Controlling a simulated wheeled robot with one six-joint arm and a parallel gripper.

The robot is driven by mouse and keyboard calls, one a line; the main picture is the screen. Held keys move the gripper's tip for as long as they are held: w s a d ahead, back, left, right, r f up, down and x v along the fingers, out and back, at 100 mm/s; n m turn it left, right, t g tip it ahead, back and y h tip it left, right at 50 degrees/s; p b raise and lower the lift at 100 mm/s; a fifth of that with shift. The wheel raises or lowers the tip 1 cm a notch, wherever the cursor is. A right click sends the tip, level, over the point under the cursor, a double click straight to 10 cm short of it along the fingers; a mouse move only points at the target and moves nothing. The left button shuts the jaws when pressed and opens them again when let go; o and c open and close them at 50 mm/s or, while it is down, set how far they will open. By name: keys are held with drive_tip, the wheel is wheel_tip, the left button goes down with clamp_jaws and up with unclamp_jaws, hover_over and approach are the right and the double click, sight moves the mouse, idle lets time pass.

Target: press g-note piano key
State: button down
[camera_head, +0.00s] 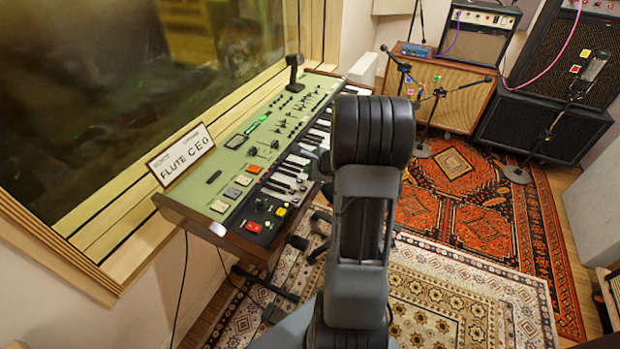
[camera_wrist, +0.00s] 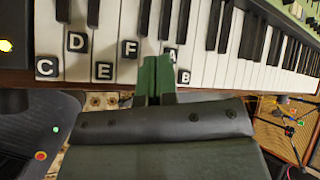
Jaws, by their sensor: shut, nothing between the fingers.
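The green keyboard (camera_head: 240,158) stands at the left in the head view, with its row of white and black keys (camera_head: 290,178) facing my arm. In the wrist view the white keys (camera_wrist: 210,50) carry black letter tags: C (camera_wrist: 47,67), D (camera_wrist: 77,42), E (camera_wrist: 104,71), F (camera_wrist: 129,48), A (camera_wrist: 169,53) and B (camera_wrist: 183,76). No G tag shows; the spot between F and A is covered by my gripper (camera_wrist: 155,62). My gripper is shut and empty, its green fingertips over that key. Whether they touch it I cannot tell. My arm hides the gripper in the head view.
A sign reading "FLUTE C E G" (camera_head: 181,152) stands on the keyboard's back left. A window (camera_head: 120,90) lies behind it. Amplifiers (camera_head: 545,115) and microphone stands (camera_head: 438,92) are at the back right. Patterned rugs (camera_head: 490,225) cover the floor.

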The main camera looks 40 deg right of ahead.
drive_tip(key=shift+f, duration=0.15)
drive_tip(key=shift+f+b, duration=0.3)
drive_tip(key=shift+b, duration=0.3)
drive_tip(key=shift+f+b, duration=0.65)
drive_tip(key=shift+b, duration=0.05)
idle(0.7)
drive_tip(key=shift+r, duration=0.2)
drive_tip(key=shift+r+p, duration=0.85)
drive_tip(key=shift+r, duration=0.1)
drive_tip(key=shift+r, duration=0.1)
drive_tip(key=shift+r+p, duration=2)
drive_tip(key=shift+r, duration=0.45)
drive_tip(key=shift+f, duration=0.1)
